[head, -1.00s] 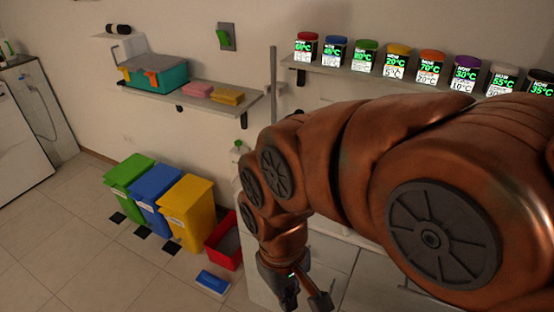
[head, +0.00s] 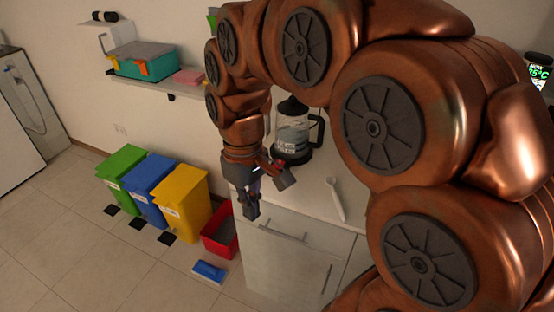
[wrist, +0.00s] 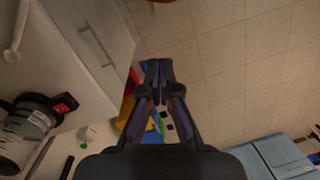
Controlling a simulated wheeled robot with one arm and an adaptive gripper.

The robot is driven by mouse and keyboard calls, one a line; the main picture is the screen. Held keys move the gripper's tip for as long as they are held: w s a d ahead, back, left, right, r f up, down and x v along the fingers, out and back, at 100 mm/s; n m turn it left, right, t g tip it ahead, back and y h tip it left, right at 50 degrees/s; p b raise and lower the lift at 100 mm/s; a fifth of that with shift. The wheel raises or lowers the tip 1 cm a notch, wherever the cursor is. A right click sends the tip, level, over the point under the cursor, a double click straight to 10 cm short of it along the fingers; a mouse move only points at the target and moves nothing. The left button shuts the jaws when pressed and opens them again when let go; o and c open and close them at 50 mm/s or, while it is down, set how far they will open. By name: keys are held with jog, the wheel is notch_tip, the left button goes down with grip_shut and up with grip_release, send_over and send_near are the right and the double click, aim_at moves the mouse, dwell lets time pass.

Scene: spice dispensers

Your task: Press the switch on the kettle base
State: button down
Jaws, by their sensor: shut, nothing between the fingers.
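The kettle (head: 292,130) stands upright on the white counter. It has a clear body, a black lid and a black handle on its right side. Its dark base (head: 292,156) is under it, just right of my gripper (head: 258,192). In the wrist view the kettle (wrist: 32,122) lies at the left edge, and a small red switch (wrist: 66,103) shows on a dark part beside it. My gripper also shows in the wrist view (wrist: 156,68), shut and empty, over the floor beyond the counter edge. It is apart from the kettle and the switch.
A white utensil (head: 335,198) lies on the counter right of the kettle. Cabinet doors with handles are below. Green (head: 123,175), blue (head: 150,183) and yellow (head: 183,200) bins and a red box (head: 221,235) stand on the floor. A wall shelf (head: 150,88) holds boxes.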

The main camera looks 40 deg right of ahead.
jog(key=w+d+r+n, duration=0.15)
jog(key=w+d, duration=0.25)
jog(key=w, duration=0.6)
jog(key=n+t+b, duration=0.1)
jog(key=n+b, duration=0.1)
send_over(277, 165)
notch_tip(277, 165, down, 3)
jog(key=shift+w+d+f+y, duration=0.15)
jog(key=shift+w+d+y, duration=0.1)
jog(key=shift+d, duration=0.2)
jog(key=shift+w+d+f+y, duration=0.15)
jog(key=shift+w+d, duration=0.1)
jog(key=shift+d, duration=0.2)
jog(key=shift+s+a+f+p, duration=0.2)
jog(key=shift+f+p, duration=0.3)
jog(key=shift+f, duration=1.8)
jog(key=shift+s+a+f+p, duration=0.1)
jog(key=shift+a+f+p, duration=0.3)
jog(key=shift+f, duration=1.9)
jog(key=shift+s+a+f+p, duration=0.15)
jog(key=shift+f+p, duration=0.4)
jog(key=shift+f, duration=1.75)
